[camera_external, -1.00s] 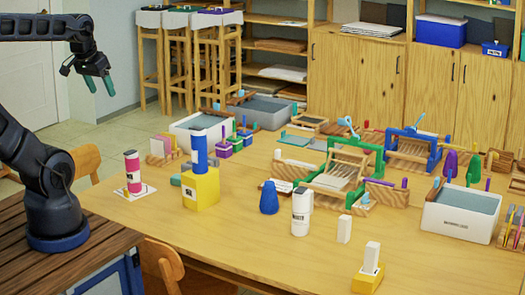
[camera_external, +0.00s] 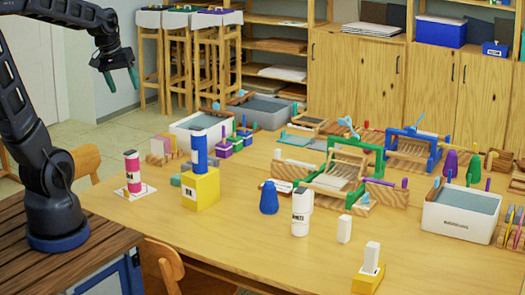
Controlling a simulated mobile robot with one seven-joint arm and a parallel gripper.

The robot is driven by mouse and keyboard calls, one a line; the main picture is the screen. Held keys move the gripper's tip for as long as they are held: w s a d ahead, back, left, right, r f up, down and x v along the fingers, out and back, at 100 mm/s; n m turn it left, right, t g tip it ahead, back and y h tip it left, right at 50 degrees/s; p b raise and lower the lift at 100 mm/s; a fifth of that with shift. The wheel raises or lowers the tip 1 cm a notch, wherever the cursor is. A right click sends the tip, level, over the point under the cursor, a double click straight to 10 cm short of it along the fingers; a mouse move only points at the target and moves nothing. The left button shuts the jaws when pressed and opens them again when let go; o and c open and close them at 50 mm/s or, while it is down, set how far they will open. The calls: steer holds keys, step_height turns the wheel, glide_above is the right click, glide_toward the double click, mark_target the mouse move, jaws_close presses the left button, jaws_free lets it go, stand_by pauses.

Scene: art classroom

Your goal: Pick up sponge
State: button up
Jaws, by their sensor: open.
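I cannot tell for sure which thing is the sponge. A small grey-green block (camera_external: 176,180) lies on the table just left of the yellow block and may be it; the yellow block partly hides it. A white upright block (camera_external: 344,229) stands nearer the front. My gripper (camera_external: 122,80) is open and empty, high at the upper left, fingers pointing down. In the picture it is well above and left of the table things, touching nothing.
A pink bottle (camera_external: 132,172) stands on a white card at the table's left. A blue bottle (camera_external: 200,152) stands on a yellow block (camera_external: 203,189). Green frames (camera_external: 378,163) and grey bins crowd the back and right.

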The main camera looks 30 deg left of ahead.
steer(key=w+a+f+n+g, duration=0.1)
steer(key=w+f+n, duration=0.3)
steer(key=w, duration=0.5)
steer(key=n+g+h, duration=0.2)
steer(key=n+h, duration=0.1)
steer(key=n, duration=0.9)
glide_above(179, 177)
steer(key=a, duration=0.2)
steer(key=f, duration=3.4)
steer(key=shift+s+a+f, duration=0.2)
steer(key=shift+s+f, duration=0.2)
steer(key=shift+w+x, duration=0.25)
steer(key=shift+x, duration=1.05)
steer(key=shift+w+x, duration=0.2)
steer(key=shift+x, duration=1.1)
steer(key=shift+d+r, duration=0.1)
steer(key=shift+d, duration=0.05)
steer(key=c, duration=1)
